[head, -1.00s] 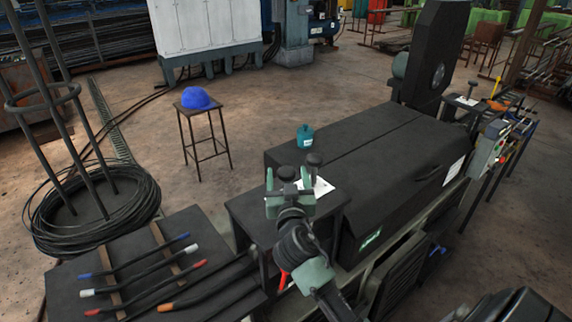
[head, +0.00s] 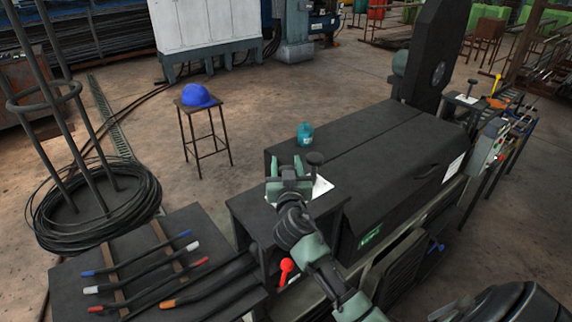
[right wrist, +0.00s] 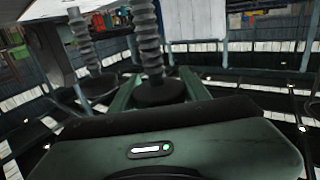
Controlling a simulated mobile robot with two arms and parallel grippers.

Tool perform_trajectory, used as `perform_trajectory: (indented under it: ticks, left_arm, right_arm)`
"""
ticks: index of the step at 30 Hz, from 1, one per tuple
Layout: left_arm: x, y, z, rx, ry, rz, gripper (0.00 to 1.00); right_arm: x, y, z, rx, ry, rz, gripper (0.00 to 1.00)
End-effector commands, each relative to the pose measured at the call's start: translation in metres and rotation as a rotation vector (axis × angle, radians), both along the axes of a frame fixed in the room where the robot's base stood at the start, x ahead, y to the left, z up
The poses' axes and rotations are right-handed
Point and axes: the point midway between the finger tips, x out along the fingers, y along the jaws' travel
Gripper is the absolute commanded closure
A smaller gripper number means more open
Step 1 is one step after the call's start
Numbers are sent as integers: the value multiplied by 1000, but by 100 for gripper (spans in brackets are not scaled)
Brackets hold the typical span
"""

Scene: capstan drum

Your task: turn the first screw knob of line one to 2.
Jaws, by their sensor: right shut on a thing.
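In the head view the gripper mostly hides that knob. A second black screw knob (head: 315,158) stands free just to the right; a similar one with a ribbed shaft (right wrist: 100,86) shows left of the fingers in the wrist view. No number marking on the knobs is readable.
A white sheet (head: 322,186) lies by the knobs, and a teal bottle-like thing (head: 305,134) stands behind. The long black cover (head: 375,150) extends right. A red lever knob (head: 287,264) is below my wrist. Rods with coloured ends (head: 150,267) lie at lower left.

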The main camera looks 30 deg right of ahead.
Motion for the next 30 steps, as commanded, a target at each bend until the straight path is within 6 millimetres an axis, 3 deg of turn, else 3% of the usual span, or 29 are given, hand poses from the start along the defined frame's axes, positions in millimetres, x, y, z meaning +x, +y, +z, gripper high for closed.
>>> perform_trajectory:
  ticks: [20, 30]
  left_arm:
    - [-1, 0, 3, -1, 2, 0, 64]
    - [-1, 0, 21, -1, 2, 1, 64]
  right_arm:
    - [0, 0, 0, 1, 2, 35, 94]
    - [2, 4, 3, -1, 4, 206, 94]
